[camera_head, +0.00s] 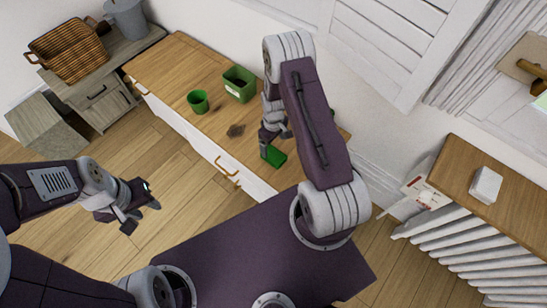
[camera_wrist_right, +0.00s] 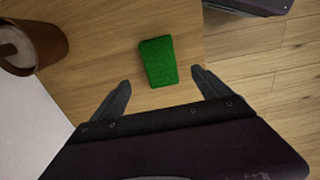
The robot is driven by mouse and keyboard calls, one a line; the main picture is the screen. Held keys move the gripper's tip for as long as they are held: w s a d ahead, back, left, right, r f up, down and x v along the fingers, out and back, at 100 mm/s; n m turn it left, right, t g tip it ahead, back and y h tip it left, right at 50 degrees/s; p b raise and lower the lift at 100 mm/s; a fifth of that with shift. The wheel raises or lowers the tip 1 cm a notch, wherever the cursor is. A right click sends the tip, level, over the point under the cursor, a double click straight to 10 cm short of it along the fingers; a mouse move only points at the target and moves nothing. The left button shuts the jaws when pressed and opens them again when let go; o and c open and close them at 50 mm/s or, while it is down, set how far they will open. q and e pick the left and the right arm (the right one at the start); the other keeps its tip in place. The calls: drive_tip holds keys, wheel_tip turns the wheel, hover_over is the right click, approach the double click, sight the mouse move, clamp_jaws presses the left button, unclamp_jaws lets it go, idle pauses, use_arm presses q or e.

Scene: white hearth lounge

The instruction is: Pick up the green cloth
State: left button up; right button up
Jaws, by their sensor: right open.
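The green cloth (camera_head: 277,158) is a small folded block lying on the wooden top of the cabinet, near its front edge. It also shows in the right wrist view (camera_wrist_right: 158,61). My right gripper (camera_head: 268,146) is over the cabinet top, close to the cloth, and partly hides it in the head view. In the right wrist view its fingers (camera_wrist_right: 160,78) are apart with nothing between them, and the cloth lies just beyond the tips. My left gripper (camera_head: 143,214) is open and empty over the floor in front of the cabinet.
A brown pot (camera_wrist_right: 36,46) stands left of the cloth in the wrist view. A wicker basket (camera_head: 68,51) is at the far left.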

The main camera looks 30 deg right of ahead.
sight(274, 154)
wheel_tip(274, 154, down, 9)
drive_tip(key=shift+s+b, duration=0.1)
drive_tip(key=shift+b, duration=1.1)
drive_tip(key=c, duration=1.5)
drive_tip(key=shift+o, duration=0.2)
drive_tip(key=shift+r, duration=0.1)
drive_tip(key=r, duration=0.1)
drive_tip(key=r+p, duration=0.1)
drive_tip(key=r, duration=0.2)
drive_tip(key=shift+s+a+r+p, duration=0.25)
drive_tip(key=shift+r+p, duration=0.1)
drive_tip(key=shift+r, duration=0.05)
drive_tip(key=s+a+r+p, duration=0.2)
drive_tip(key=s+a+r, duration=0.4)
drive_tip(key=s+a, duration=0.1)
drive_tip(key=shift+s, duration=0.8)
